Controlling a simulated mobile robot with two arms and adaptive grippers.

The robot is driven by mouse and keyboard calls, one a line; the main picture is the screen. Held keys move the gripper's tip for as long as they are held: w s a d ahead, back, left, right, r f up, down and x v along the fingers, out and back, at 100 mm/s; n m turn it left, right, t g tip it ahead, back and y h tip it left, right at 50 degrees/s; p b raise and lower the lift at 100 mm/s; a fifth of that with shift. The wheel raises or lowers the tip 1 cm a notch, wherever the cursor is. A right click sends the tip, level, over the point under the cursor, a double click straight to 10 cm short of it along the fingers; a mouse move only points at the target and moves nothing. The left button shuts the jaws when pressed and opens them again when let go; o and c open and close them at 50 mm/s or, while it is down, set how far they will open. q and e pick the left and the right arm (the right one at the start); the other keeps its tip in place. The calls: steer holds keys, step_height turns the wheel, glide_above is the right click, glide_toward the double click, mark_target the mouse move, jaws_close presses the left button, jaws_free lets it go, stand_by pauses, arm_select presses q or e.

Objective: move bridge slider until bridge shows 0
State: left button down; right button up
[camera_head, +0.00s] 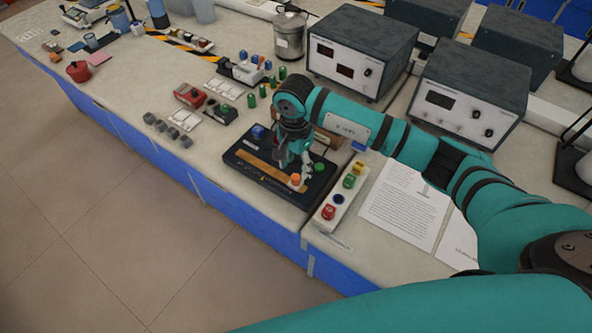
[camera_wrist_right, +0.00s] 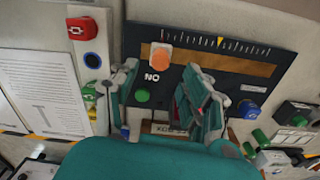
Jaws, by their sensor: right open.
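The bridge is a black board (camera_head: 240,158) with a wooden strip (camera_head: 262,170) along it; it also shows in the right wrist view (camera_wrist_right: 143,32). An orange knob (camera_head: 295,180) sits at one end of the strip and shows in the right wrist view (camera_wrist_right: 160,56). A scale with a yellow pointer (camera_wrist_right: 220,42) runs beside the strip; its numbers are too small to read. My right gripper (camera_head: 297,158) is above the board, open and empty. In the wrist view its fingers (camera_wrist_right: 160,82) stand either side of a green button (camera_wrist_right: 142,95), short of the orange knob. My left gripper is not visible.
A white strip (camera_head: 325,222) with red, blue, green and yellow parts lies right of the board. Printed sheets (camera_head: 405,205) lie beyond it. Grey instrument boxes (camera_head: 470,95) stand behind. The bench's front edge is close to the board.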

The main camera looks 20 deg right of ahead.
mark_target(296, 176)
step_height(296, 176, down, 5)
steer(key=shift+p, duration=0.35)
jaws_close()
stand_by(0.3)
